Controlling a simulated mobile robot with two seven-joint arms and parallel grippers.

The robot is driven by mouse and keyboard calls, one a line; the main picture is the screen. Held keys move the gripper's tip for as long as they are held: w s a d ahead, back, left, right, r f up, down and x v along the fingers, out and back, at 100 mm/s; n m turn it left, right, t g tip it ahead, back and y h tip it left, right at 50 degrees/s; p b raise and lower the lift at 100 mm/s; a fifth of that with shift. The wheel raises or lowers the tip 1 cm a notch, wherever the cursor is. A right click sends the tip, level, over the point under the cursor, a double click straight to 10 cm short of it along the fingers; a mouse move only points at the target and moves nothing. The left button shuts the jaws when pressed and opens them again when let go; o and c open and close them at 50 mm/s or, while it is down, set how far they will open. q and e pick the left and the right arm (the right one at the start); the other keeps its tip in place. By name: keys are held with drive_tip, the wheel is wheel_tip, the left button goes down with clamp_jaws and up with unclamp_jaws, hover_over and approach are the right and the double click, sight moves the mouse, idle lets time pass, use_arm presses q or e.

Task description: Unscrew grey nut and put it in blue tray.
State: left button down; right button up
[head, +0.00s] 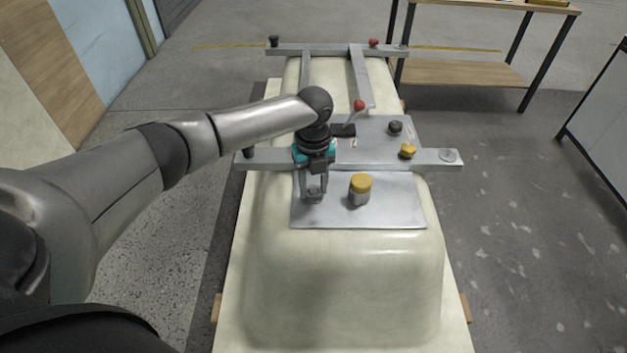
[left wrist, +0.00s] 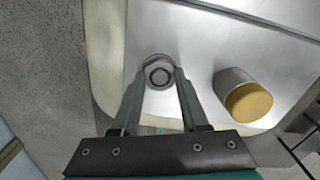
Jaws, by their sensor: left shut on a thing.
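The grey nut (left wrist: 159,74) is at the fingertips of my left gripper in the left wrist view, over the metal plate (left wrist: 205,40). My left gripper (head: 313,196) points down at the left part of the plate (head: 390,212) in the head view, with its fingers shut on the nut. I cannot tell whether the nut is still on its thread. No blue tray is in view. My right gripper is not in view.
A yellow-capped cylinder (head: 360,188) stands on the plate just right of my left gripper. A metal crossbar (head: 435,160) with a yellow knob (head: 407,151) lies behind. The cream tub shell (head: 340,285) is underneath. A wooden-shelved table (head: 460,73) stands at the back right.

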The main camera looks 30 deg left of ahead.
use_arm(q)
drive_tip(key=shift+r+n+p, duration=0.15)
drive_tip(key=shift+n+p, duration=0.7)
drive_tip(key=shift+n, duration=0.15)
drive_tip(key=shift+n+p, duration=0.8)
drive_tip(key=shift+n, duration=0.3)
drive_tip(key=n+p, duration=0.2)
drive_tip(key=n, duration=0.1)
drive_tip(key=shift+n+p, duration=0.7)
drive_tip(key=shift+n, duration=0.7)
drive_tip(key=shift+c, duration=1.7)
unclamp_jaws()
drive_tip(key=shift+c, duration=0.8)
